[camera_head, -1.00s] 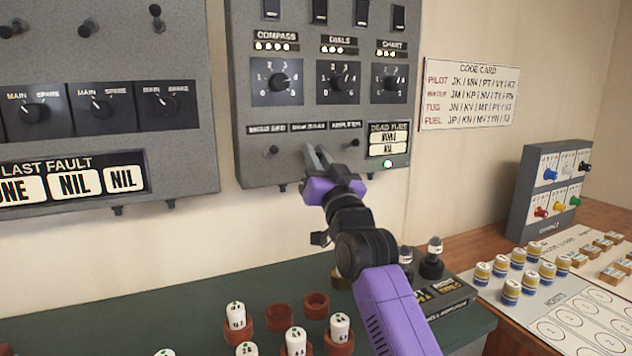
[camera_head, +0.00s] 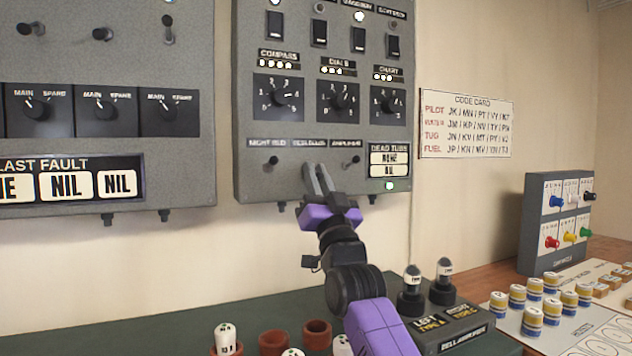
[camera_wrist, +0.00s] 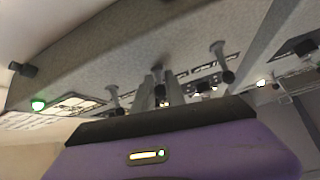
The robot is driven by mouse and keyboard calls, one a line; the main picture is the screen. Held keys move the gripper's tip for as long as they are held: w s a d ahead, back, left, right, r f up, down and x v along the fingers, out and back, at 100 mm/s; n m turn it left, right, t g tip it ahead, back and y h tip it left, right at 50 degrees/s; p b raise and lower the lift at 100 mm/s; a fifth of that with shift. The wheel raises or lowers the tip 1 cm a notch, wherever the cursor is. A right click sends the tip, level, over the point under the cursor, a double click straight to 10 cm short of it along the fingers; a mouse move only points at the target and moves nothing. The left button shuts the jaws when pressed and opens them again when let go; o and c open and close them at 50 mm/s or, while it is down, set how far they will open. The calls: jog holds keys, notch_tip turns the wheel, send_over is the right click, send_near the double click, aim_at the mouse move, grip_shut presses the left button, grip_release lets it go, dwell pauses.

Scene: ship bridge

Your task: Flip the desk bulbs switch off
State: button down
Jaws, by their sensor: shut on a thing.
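The desk bulbs switch is the middle of three small toggle levers along the bottom of the grey panel (camera_head: 322,112). In the head view my fingers hide its lever under its label (camera_head: 309,143). My gripper (camera_head: 315,168) reaches up to it from below. In the wrist view the middle lever (camera_wrist: 161,90) stands between my fingers (camera_wrist: 153,90), which are shut on it. Whether the lever points up or down is hard to tell. The left toggle (camera_head: 272,160) and right toggle (camera_head: 354,160) stand free on either side.
Above the toggles are rotary knobs (camera_head: 338,102) and rocker switches (camera_head: 357,39). A lit green lamp (camera_head: 389,186) sits at the panel's lower right. Below, the green desk (camera_head: 270,300) carries bulbs, sockets and a black tester box (camera_head: 452,325). Wall around the panel's bottom is clear.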

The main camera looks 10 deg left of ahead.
jog(key=c, duration=1.5)
grip_release()
jog(key=shift+c, duration=0.2)
jog(key=shift+f, duration=0.1)
jog(key=shift+s+d+f, duration=0.25)
jog(key=shift+s+f, duration=0.15)
jog(key=shift+f, duration=0.05)
jog(key=s+d+f+p, duration=0.1)
jog(key=s+d+f, duration=0.1)
jog(key=s+d, duration=0.5)
jog(key=s, duration=0.6)
jog(key=shift+f+p, duration=0.15)
jog(key=shift+p, duration=0.15)
jog(key=shift+d, duration=0.1)
